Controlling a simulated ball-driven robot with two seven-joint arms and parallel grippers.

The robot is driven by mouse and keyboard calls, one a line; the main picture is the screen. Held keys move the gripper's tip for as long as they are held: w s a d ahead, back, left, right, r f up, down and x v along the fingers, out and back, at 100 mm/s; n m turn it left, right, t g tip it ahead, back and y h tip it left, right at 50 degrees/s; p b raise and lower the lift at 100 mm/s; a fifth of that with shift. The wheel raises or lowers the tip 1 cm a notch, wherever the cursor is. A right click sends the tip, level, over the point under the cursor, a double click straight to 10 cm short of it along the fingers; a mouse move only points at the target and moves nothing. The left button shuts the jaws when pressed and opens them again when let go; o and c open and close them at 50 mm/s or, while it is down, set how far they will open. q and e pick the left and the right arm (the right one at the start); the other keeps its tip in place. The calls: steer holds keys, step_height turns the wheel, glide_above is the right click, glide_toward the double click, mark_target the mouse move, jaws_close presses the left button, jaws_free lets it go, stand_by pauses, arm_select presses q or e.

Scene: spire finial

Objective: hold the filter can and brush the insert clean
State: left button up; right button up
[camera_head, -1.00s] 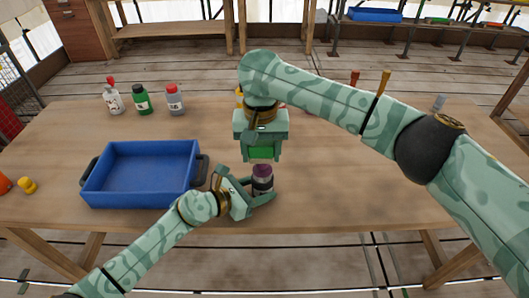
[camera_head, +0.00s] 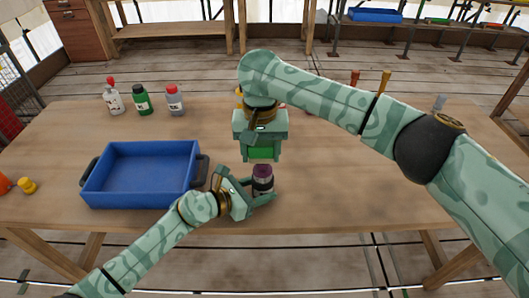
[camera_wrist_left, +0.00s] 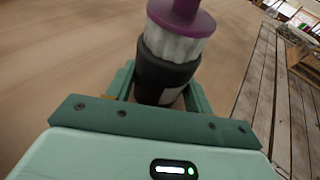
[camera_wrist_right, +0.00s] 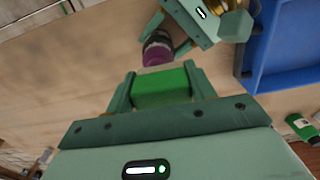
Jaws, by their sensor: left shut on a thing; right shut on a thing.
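The filter can (camera_head: 262,187) is a dark cylinder near the table's front edge. In the left wrist view the can (camera_wrist_left: 162,78) holds a white ribbed insert (camera_wrist_left: 174,46) with a purple top (camera_wrist_left: 182,14). My left gripper (camera_head: 260,192) is shut around the can's body. My right gripper (camera_head: 262,158) points down just above the purple top and is shut on a green block-shaped thing (camera_wrist_right: 162,88). A pale strip shows along its far edge. Bristles cannot be made out.
A blue tray (camera_head: 88,190) with dark handles stands left of the can. Several bottles, including a green one (camera_head: 142,100), stand behind it. A yellow piece (camera_head: 27,186) lies at the far left.

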steer(key=shift+w+a, duration=0.2)
steer(key=shift+s+d, duration=0.75)
steer(key=shift+d, duration=0.05)
steer(key=shift+w+a+f, duration=0.1)
steer(key=shift+w+a, duration=0.65)
steer(key=shift+s+d, duration=0.35)
steer(key=shift+s, duration=0.05)
steer(key=d+r, duration=0.5)
steer(key=r, duration=0.2)
steer(key=shift+r, duration=0.1)
